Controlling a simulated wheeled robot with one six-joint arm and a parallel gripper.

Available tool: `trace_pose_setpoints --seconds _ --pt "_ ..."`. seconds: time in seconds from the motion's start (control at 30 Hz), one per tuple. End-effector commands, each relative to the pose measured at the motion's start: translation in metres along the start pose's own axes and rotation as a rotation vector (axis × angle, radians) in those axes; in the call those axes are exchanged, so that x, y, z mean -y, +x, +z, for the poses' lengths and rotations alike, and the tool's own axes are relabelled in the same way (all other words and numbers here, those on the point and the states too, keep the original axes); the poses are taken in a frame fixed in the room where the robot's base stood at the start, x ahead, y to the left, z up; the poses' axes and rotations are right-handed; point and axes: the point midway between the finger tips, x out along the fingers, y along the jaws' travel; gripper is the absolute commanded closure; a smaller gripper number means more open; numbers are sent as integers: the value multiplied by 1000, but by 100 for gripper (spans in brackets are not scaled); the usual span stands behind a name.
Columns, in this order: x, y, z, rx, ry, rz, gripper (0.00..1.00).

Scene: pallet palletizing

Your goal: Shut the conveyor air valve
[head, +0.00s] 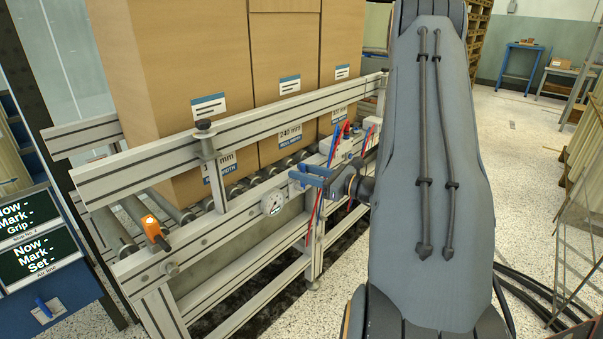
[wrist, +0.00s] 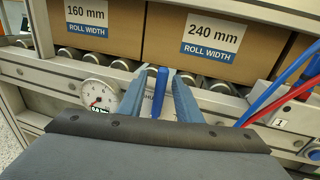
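The conveyor air valve shows as an upright blue lever (wrist: 160,92) in the wrist view, in front of the conveyor rail. My gripper (wrist: 158,72) has its two blue fingers apart, one on each side of the lever. A gap shows between the lever and each finger, so the fingers do not look closed on it. The valve body is hidden below by my gripper. In the head view my gripper (head: 303,176) is at the conveyor's near side rail, and I cannot clearly separate the lever from the blue fingers there.
A round pressure gauge (wrist: 98,95) is left of my gripper; it also shows in the head view (head: 272,203). Blue and red hoses (wrist: 285,92) run close on the right. Large cartons (head: 200,90) stand on the rollers behind the rail. An orange sensor (head: 155,232) sits at the left.

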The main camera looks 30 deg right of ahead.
Motion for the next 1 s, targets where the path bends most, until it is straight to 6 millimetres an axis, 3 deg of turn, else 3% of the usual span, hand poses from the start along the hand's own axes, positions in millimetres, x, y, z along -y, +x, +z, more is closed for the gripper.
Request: trace_pose_setpoints --seconds 0.33,0.7,1.0 --pt "0 -6 0 0 0 0 69" --pt "1 -62 0 0 0 -3 69" --pt "0 -78 0 1 0 0 69"
